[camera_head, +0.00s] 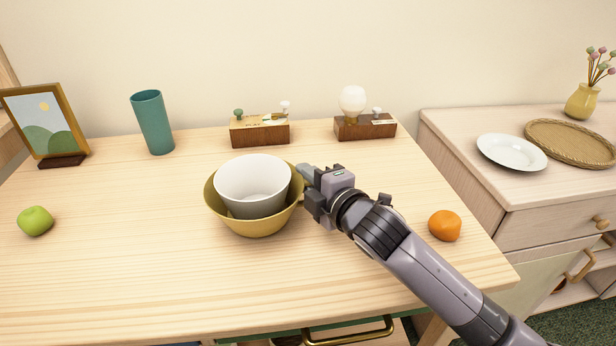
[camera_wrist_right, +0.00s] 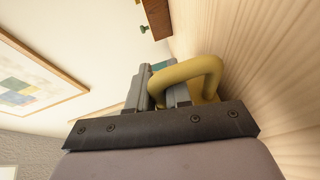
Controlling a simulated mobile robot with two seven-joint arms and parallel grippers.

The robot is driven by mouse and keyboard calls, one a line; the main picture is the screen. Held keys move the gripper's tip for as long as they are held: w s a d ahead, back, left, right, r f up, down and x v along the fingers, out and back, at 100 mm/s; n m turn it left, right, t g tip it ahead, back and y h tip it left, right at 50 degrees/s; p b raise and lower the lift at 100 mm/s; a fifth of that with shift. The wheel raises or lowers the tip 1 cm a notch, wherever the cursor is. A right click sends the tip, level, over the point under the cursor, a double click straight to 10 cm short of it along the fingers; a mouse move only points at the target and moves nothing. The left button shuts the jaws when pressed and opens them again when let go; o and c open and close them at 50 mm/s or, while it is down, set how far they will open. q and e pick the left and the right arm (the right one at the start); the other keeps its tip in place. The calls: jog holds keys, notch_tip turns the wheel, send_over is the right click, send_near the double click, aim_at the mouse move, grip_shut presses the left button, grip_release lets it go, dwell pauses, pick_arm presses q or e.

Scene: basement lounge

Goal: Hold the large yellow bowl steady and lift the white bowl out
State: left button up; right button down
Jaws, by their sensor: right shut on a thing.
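The large yellow bowl (camera_head: 257,228) stands upright on the wooden table. The white bowl (camera_head: 252,180) sits inside it, its rim above the yellow rim. Its lower part is hidden by the yellow bowl. My right gripper (camera_head: 307,184) is at the right side of the yellow bowl and is shut on it; the fingertips are partly hidden in the head view. In the right wrist view a thick yellow loop (camera_wrist_right: 190,70), part of the yellow bowl, shows at the fingers of the right gripper (camera_wrist_right: 163,88). My left gripper is not in view.
A green apple (camera_head: 35,221) lies at left and an orange (camera_head: 444,226) right of my right arm. A teal cup (camera_head: 152,123), a picture frame (camera_head: 45,122) and two wooden blocks (camera_head: 260,133) (camera_head: 364,129) with knobs stand at the back.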

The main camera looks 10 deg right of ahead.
jog(key=shift+f, duration=0.15)
dwell(0.4)
jog(key=shift+f, duration=0.5)
jog(key=shift+f+b, duration=0.25)
jog(key=shift+b, duration=0.05)
dwell(1.1)
